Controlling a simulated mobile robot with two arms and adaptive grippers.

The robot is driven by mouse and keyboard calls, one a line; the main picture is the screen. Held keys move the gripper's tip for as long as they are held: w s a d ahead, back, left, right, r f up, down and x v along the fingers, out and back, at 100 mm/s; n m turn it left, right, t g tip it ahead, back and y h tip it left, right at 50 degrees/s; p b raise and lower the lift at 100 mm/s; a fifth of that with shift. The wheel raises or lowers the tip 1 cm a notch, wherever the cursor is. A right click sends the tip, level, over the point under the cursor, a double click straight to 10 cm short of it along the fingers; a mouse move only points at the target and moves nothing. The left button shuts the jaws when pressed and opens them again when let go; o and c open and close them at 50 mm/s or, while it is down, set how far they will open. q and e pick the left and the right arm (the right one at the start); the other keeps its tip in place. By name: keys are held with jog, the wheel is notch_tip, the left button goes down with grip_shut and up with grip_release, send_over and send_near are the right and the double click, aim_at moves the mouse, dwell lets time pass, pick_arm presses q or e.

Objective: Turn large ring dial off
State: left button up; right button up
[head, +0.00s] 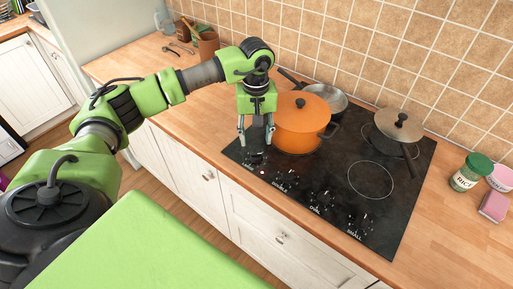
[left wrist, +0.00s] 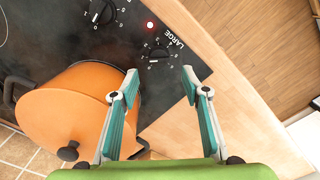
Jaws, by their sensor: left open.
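The large ring dial (left wrist: 158,54) is a small black knob on the black cooktop, with white numbers around it and the word LARGE beside it. A red light (left wrist: 150,24) glows close to it. My left gripper (left wrist: 160,76) is open, with its two teal-padded fingers apart and nothing between them. Its fingertips frame the area just at the dial in the left wrist view. In the head view my left gripper (head: 256,140) points down over the cooktop's front left corner, beside the orange pot. I cannot tell the exact height above the dial. My right gripper is not in view.
An orange lidded pot (head: 297,134) stands right beside the left gripper. A steel pan (head: 325,97) and a grey lidded pot (head: 397,128) stand farther back on the cooktop (head: 335,205). More dials (head: 318,200) run along its front.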

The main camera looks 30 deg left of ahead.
aim_at(256, 154)
pick_arm(q)
notch_tip(256, 154, down, 7)
jog(key=shift+f+p, duration=0.1)
jog(key=shift+p, duration=0.75)
jog(key=c, duration=1.1)
